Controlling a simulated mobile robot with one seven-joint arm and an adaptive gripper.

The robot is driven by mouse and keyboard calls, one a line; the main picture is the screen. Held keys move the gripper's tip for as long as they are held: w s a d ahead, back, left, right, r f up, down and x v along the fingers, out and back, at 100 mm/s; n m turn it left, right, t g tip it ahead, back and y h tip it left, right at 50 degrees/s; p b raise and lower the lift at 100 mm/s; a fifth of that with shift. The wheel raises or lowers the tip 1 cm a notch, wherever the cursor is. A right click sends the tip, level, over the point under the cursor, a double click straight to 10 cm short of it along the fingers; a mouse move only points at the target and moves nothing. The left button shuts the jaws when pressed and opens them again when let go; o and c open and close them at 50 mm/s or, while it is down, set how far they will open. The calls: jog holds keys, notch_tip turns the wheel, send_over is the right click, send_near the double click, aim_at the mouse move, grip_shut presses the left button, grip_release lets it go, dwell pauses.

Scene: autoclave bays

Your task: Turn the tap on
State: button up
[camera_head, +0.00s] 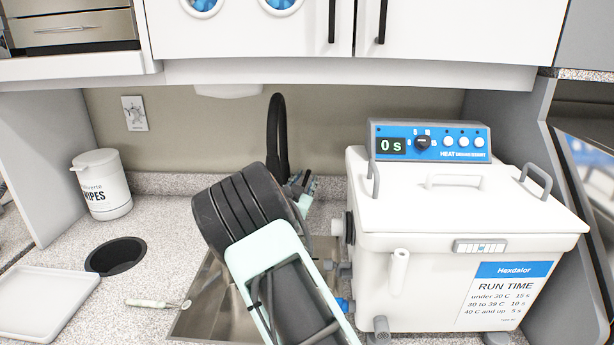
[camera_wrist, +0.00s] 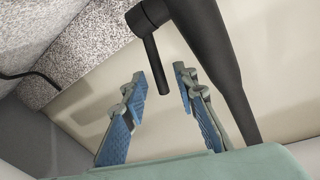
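The black tap (camera_head: 277,130) stands behind the sink, its tall curved spout rising against the back wall; its base is hidden by my arm. In the wrist view the thick black tap body (camera_wrist: 212,55) runs down the right side. A short black lever (camera_wrist: 156,62) sticks out from a round hub at the top. My gripper (camera_wrist: 160,75) is open and empty, its two blue-padded fingers apart. The lever's free end appears in the gap between the fingertips; no contact shows. In the head view my gripper (camera_head: 301,184) is close to the tap, partly hidden by my wrist.
A metal sink (camera_head: 205,300) lies under my arm. A white heat bath (camera_head: 455,250) stands close on the right. At left are a wipes tub (camera_head: 103,185), a round counter hole (camera_head: 116,256), a white tray (camera_head: 45,302) and a small handled tool (camera_head: 155,303). Cabinets (camera_head: 350,30) hang above.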

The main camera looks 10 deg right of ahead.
jog(key=shift+x, duration=1.1)
jog(key=shift+c, duration=0.7)
grip_shut()
